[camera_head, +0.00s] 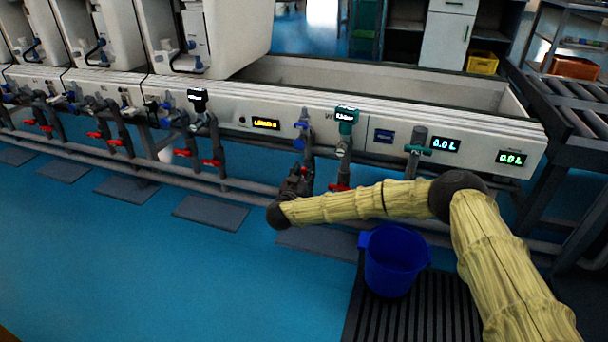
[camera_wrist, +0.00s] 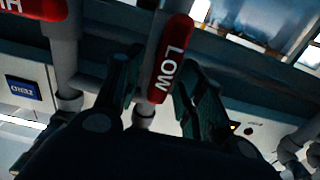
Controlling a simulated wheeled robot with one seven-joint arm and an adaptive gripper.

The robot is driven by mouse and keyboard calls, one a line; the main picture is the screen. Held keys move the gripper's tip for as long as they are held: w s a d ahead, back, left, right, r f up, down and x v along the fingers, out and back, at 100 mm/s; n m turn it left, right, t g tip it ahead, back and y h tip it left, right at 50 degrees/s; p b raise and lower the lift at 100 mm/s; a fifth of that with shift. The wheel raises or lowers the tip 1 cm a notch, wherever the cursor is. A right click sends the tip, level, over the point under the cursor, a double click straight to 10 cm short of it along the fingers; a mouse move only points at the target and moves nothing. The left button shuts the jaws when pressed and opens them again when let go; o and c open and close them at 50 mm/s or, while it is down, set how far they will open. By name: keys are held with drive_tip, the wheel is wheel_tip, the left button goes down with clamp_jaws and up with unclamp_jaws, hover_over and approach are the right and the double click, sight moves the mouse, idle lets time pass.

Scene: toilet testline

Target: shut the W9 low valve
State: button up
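The W9 low valve's red handle (camera_wrist: 170,62), marked LOW, is in the middle of the wrist view. It lies roughly along its grey vertical pipe (camera_wrist: 144,113). My gripper (camera_wrist: 158,70) is open, with one finger on each side of the handle; a gap shows on the left, and contact on the right is unclear. In the head view my gripper (camera_head: 296,183) is at the pipe under the blue fitting (camera_head: 300,142) and hides the low handle. Another red handle (camera_head: 340,187) shows just right of it, and its lettering (camera_wrist: 14,6) is partly visible in the wrist view.
A blue bucket (camera_head: 394,260) stands on a dark grate (camera_head: 420,310) below my arm. A long white panel with lit displays (camera_head: 266,124) runs behind the pipes. Horizontal pipes (camera_head: 240,183) run low along the line. The blue floor (camera_head: 130,260) at front left is clear.

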clamp_jaws()
